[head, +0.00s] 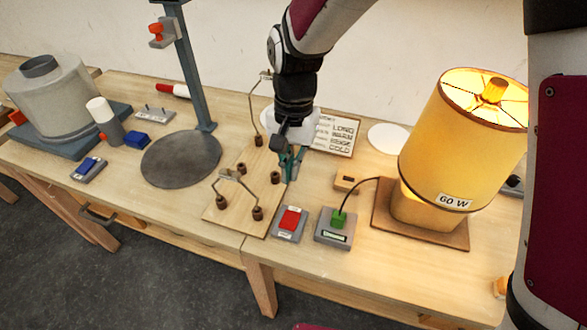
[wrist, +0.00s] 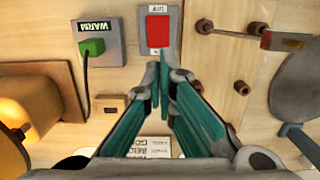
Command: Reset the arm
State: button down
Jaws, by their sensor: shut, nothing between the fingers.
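My gripper (head: 290,160) hangs over the middle of the table, fingers pointing down, close to the wooden board and behind the red switch. In the wrist view my gripper (wrist: 165,75) has its teal fingers brought together at the tips, with nothing between them. The red switch on its grey base (head: 290,221) is in front of the fingers; in the wrist view the red switch (wrist: 158,30) lies just beyond the fingertips. A lit yellow lamp (head: 462,140) marked 60 W stands at the right. A green plug (head: 338,219) sits in a grey box with a small display, which reads WARM in the wrist view.
The wooden board (head: 235,215) carries brown posts and bent wires. A round dark plate with a blue-grey column (head: 190,70) stands left of it. A label card (head: 336,133) lies behind my gripper. A grey drum (head: 50,90) stands far left.

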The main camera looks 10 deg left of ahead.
jog(key=shift+r, duration=0.25)
dwell(0.3)
